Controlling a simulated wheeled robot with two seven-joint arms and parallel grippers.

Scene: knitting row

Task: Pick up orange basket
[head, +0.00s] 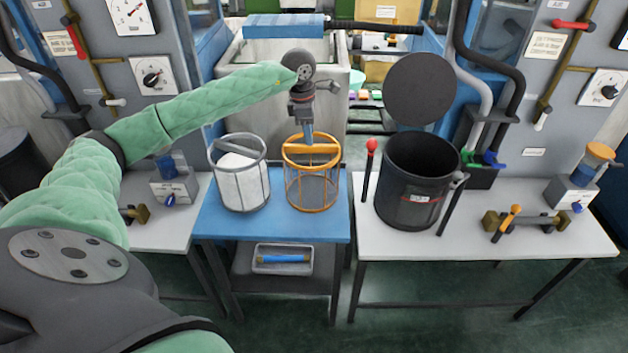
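The orange basket (312,203) has an orange rim, a crossbar handle and mesh sides. It stands upright on the blue-topped table (270,228), at the right. My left gripper (308,135) points down directly over its handle, with the fingertips at or just behind the bar. The fingers show edge-on, so I cannot tell whether they are open, shut or touching the handle. My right gripper is not in view.
A grey basket (240,190) with white contents stands close left of the orange one. A black open pot (416,185) with raised lid (421,88) and a red-knobbed lever (370,147) stand on the white table (480,238) at right. A tray (283,270) sits on the lower shelf.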

